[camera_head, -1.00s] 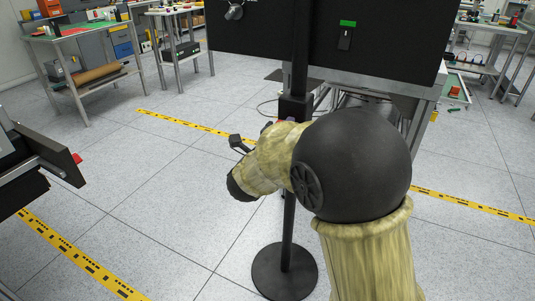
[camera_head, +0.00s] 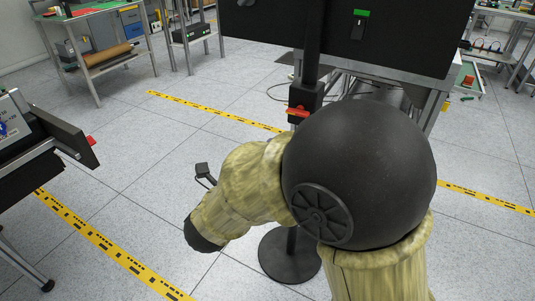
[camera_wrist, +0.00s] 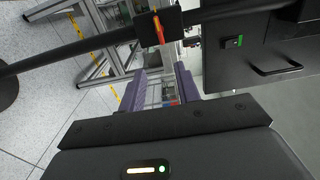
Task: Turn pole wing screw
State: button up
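A black pole (camera_head: 313,40) stands upright on a round black base (camera_head: 290,262). On it sits a black clamp block (camera_head: 307,93) with a red-orange wing screw (camera_head: 298,112). In the wrist view the pole (camera_wrist: 70,50) runs sideways, and the wing screw (camera_wrist: 158,30) shows on the clamp block, ahead of my fingers and apart from them. My gripper (camera_wrist: 161,70) is open, with two purple fingers spread and nothing between them. In the head view my arm hides the pole's middle part and most of my gripper.
A black cabinet (camera_head: 400,35) stands behind the pole. A panel with a dark edge (camera_head: 65,135) juts in from the left. A workbench (camera_head: 95,40) is at the far left. Yellow tape (camera_head: 110,245) marks the floor, which is open left of my arm.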

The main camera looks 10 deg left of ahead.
jog(key=w+d+f+n+g+y, duration=0.5)
jog(key=w+d+f+n+y, duration=0.15)
jog(key=n, duration=0.55)
jog(key=s+d+f+n+g, duration=0.4)
jog(key=s+d+n, duration=0.1)
jog(key=s+d, duration=0.3)
jog(key=s+d+f+n+g, duration=0.5)
jog(key=s+d, duration=0.3)
jog(key=shift+d+f, duration=0.2)
jog(key=shift+d, duration=0.05)
jog(key=shift+o, duration=0.4)
